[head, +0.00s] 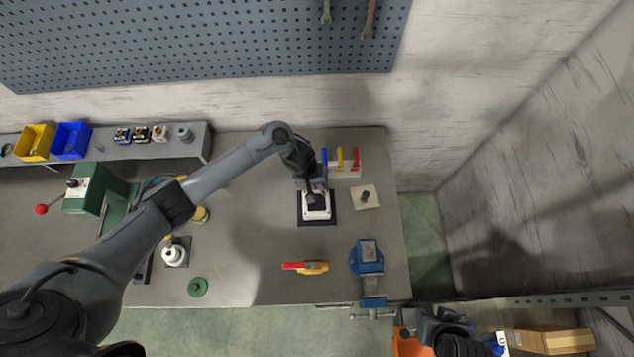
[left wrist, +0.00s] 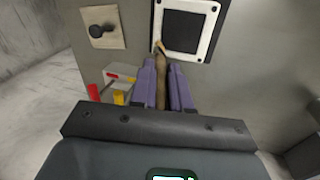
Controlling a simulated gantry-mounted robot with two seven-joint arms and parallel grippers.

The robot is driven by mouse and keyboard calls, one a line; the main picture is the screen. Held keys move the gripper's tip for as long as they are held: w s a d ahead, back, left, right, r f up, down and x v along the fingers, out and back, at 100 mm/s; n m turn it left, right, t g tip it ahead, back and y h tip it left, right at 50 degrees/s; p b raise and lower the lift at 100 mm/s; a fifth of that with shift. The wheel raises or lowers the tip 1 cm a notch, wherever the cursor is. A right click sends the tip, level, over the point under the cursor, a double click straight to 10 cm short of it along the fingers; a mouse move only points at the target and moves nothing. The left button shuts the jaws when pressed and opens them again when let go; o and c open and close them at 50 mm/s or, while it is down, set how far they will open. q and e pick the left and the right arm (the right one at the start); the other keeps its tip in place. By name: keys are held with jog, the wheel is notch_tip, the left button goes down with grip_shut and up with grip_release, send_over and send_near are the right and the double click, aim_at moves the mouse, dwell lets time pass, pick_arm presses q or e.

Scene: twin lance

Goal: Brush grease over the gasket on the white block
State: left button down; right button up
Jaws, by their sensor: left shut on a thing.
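The white block (head: 317,213) sits on a dark mat (head: 302,221) on the bench. In the left wrist view the block (left wrist: 211,26) shows as a white square frame around a dark square centre (left wrist: 184,30); I cannot tell the gasket's exact outline. My left gripper (head: 314,192) is over the block. In the left wrist view its purple fingers (left wrist: 163,80) are shut on a slim brown brush (left wrist: 162,85). The brush's tip overlaps the block's near left corner; I cannot tell whether it touches.
A beige square plate with a dark lump (head: 365,197) lies right of the block. Behind stands a holder with blue, yellow and red handles (head: 342,166). A blue vise (head: 367,258) is front right. A red-and-yellow tool (head: 306,267) lies in front.

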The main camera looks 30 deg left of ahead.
pick_arm(q)
jog(key=shift+f, duration=0.55)
dwell(0.4)
jog(key=shift+s+a+r+p, duration=0.1)
jog(key=shift+s+a+p, duration=0.05)
jog(key=shift+a+p, duration=0.15)
jog(key=shift+s+a+p, duration=0.2)
jog(key=shift+a+p, duration=0.15)
jog(key=shift+p, duration=0.05)
jog(key=shift+s+a+p, duration=0.3)
jog(key=shift+a+p, duration=0.3)
jog(key=shift+p, duration=0.1)
jog(key=shift+s+a+p, duration=0.3)
jog(key=shift+a+p, duration=0.25)
jog(key=shift+p, duration=0.05)
jog(key=shift+s+a+p, duration=0.3)
jog(key=shift+a+p, duration=0.25)
